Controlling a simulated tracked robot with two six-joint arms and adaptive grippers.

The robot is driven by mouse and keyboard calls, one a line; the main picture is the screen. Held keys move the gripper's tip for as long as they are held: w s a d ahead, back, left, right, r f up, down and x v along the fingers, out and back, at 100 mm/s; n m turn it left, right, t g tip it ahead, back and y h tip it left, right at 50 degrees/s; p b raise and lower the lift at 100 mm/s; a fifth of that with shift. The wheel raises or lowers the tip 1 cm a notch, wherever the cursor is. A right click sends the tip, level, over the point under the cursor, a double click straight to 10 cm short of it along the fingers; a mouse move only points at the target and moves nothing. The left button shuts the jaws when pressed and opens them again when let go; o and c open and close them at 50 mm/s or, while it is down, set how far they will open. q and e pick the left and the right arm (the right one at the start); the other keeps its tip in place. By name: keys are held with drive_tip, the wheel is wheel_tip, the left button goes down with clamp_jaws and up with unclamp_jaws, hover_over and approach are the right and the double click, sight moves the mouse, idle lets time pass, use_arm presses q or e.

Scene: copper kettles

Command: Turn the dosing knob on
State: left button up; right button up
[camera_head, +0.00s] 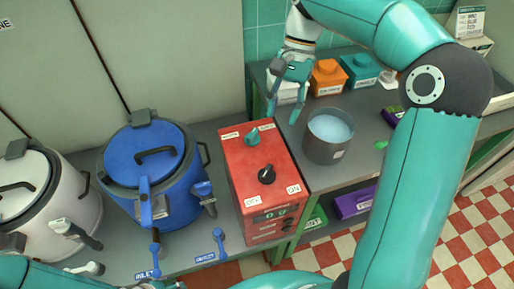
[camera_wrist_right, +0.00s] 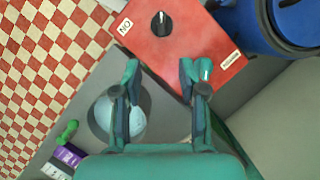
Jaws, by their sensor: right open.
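A red control box (camera_head: 256,215) stands on the grey counter. Its top carries a black knob (camera_head: 267,174) with an ON label (camera_head: 293,188) at its right, and a teal knob (camera_head: 252,137) farther back. Which one is the dosing knob I cannot read. The black knob also shows in the right wrist view (camera_wrist_right: 161,24), beyond my fingertips and touched by nothing. My right gripper (camera_head: 284,108) is open and empty, behind and right of the box, near the grey pot. One finger partly hides the teal knob in the wrist view. My left gripper is out of view; only teal arm shows lower left.
A grey pot (camera_head: 320,153) with pale blue contents stands right of the box. A blue kettle (camera_head: 170,190) and a white kettle (camera_head: 70,195) with taps stand left. Orange (camera_head: 328,82) and teal (camera_head: 360,74) containers sit behind. A purple bin (camera_head: 352,203) is below.

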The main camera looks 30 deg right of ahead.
approach(268, 169)
drive_tip(key=x, duration=0.9)
drive_tip(key=shift+a+f, duration=0.1)
drive_tip(key=shift+f, duration=0.1)
clamp_jaws()
